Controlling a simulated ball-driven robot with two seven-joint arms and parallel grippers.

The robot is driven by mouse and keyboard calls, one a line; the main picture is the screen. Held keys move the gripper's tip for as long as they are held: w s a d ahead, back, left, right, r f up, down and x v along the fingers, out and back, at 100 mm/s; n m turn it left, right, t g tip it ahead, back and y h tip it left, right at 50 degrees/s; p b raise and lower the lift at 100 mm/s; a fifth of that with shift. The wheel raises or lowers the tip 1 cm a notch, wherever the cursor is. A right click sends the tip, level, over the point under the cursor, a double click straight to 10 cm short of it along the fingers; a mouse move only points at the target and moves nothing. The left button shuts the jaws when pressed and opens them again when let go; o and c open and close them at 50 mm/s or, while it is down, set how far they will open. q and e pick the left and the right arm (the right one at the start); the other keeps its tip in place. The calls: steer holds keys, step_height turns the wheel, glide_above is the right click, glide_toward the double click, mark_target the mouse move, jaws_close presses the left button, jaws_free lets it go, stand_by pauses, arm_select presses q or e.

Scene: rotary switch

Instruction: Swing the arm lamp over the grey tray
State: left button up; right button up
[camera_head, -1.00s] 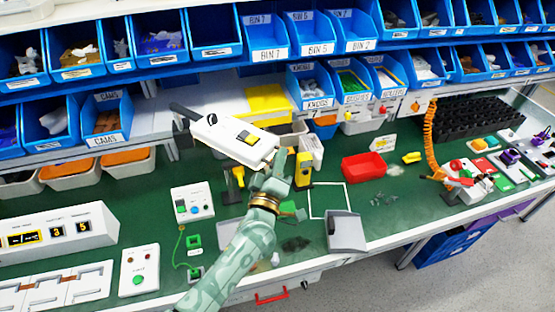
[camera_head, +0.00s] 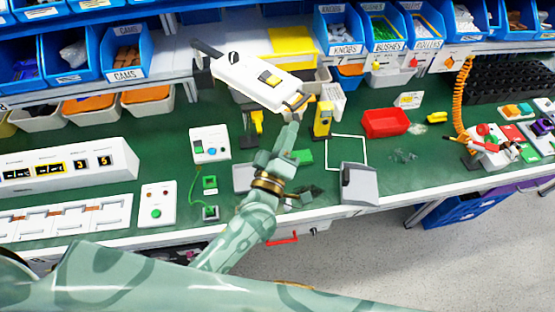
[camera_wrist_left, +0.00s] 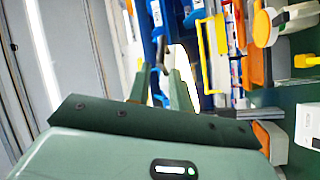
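My left gripper (camera_head: 288,132) points up just below that handle; contact cannot be told. Its two fingers (camera_wrist_left: 160,90) stand apart in the wrist view, with no clear object held between them. A flat grey tray-like piece (camera_head: 243,178) lies left of my left forearm, partly hidden. A grey sloped piece (camera_head: 360,186) lies at the front edge. My right gripper is out of view.
Yellow-topped posts (camera_head: 323,119) stand close to the right of my left gripper. A red bin (camera_head: 386,123) and a white outlined square (camera_head: 347,151) lie further right. A white switch box (camera_head: 210,143) stands left. Blue bins (camera_head: 122,50) line the back.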

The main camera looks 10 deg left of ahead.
arm_select(q)
steer(key=b+v, duration=0.1)
steer(key=v, duration=0.6)
steer(key=shift+s, duration=0.25)
steer(key=shift+f, duration=0.1)
